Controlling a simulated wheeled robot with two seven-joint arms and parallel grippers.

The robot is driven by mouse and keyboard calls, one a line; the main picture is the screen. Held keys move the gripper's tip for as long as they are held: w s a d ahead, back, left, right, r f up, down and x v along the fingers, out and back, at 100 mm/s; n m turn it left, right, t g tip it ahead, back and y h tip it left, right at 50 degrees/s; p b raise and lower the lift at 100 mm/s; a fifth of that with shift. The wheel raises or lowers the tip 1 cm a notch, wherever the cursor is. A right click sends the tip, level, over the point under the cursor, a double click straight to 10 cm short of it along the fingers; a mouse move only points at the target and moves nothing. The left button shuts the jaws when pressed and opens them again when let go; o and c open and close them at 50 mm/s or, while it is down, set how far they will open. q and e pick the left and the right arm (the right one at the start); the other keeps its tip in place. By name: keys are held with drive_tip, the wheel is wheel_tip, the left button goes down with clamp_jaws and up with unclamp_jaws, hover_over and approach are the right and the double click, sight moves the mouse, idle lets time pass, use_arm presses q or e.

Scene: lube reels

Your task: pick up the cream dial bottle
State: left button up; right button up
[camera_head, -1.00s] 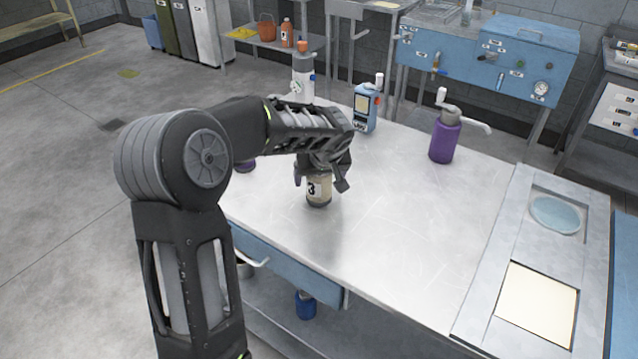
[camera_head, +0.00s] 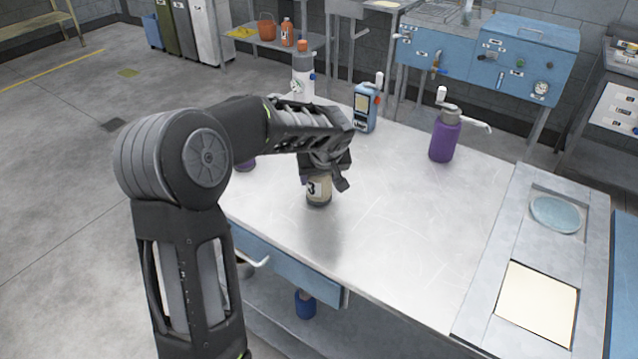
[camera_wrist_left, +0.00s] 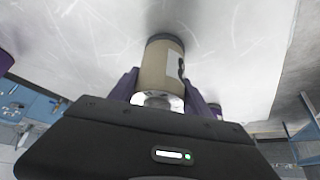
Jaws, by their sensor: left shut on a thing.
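The cream bottle (camera_head: 319,191) stands upright on the metal table, with a white label bearing a dark "3" and a dark base. My left gripper (camera_head: 322,178) reaches down over it from above and is shut on it, hiding its top. In the left wrist view the cream bottle (camera_wrist_left: 162,65) lies between the two purple-tinted fingers of the left gripper (camera_wrist_left: 160,95), and its dark base is at the far end. I cannot make out a dial on it. My right gripper is not in view.
A purple pump bottle (camera_head: 445,136) stands at the table's right rear. A blue device (camera_head: 365,107) and a white bottle with an orange cap (camera_head: 303,75) stand at the back edge. A purple object (camera_head: 245,165) is partly hidden behind my arm. The table's middle (camera_head: 390,220) is clear.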

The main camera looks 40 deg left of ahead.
use_arm(q)
drive_tip(key=c, duration=0.6)
drive_tip(key=shift+o, duration=0.2)
drive_tip(key=shift+r, duration=0.15)
wheel_tip(320, 180, up, 10)
drive_tip(key=shift+f+b, duration=0.1)
drive_tip(key=shift+b, duration=0.4)
